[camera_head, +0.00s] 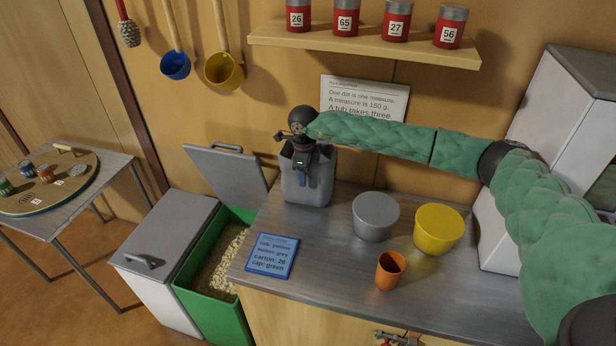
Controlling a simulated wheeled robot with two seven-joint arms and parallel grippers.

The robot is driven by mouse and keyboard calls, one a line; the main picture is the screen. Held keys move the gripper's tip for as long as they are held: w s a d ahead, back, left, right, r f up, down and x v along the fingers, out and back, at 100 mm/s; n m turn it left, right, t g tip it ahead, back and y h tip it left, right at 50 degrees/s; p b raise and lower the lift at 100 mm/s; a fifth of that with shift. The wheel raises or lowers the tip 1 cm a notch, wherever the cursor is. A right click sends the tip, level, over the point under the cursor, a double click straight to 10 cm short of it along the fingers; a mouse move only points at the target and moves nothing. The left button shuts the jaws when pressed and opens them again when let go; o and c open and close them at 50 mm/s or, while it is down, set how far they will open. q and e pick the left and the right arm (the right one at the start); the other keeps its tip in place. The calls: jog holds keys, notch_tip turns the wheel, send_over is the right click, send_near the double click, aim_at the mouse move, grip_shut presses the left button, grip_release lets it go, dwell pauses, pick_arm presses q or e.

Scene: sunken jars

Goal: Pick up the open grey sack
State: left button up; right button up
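The grey sack (308,194) stands upright at the back left of the metal counter, against the wall. My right arm, in green padding, reaches across from the right. My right gripper (301,168) points down at the sack's top and covers its upper middle, hiding the mouth. I cannot tell whether the fingers are closed on the sack or only around or in front of it. My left gripper is not in view.
A grey tub (376,219), a yellow tub (438,231) and an orange cup (390,271) stand right of the sack. A blue card (272,256) lies at the counter's left edge. Left of the counter, a green bin (216,310) holds pale pellets, its lid raised.

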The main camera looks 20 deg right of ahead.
jog(key=shift+s+r, duration=0.1)
grip_shut()
jog(key=shift+s+a+f, duration=0.1)
jog(key=shift+f, duration=0.1)
dwell(1.0)
jog(key=shift+r, duration=0.1)
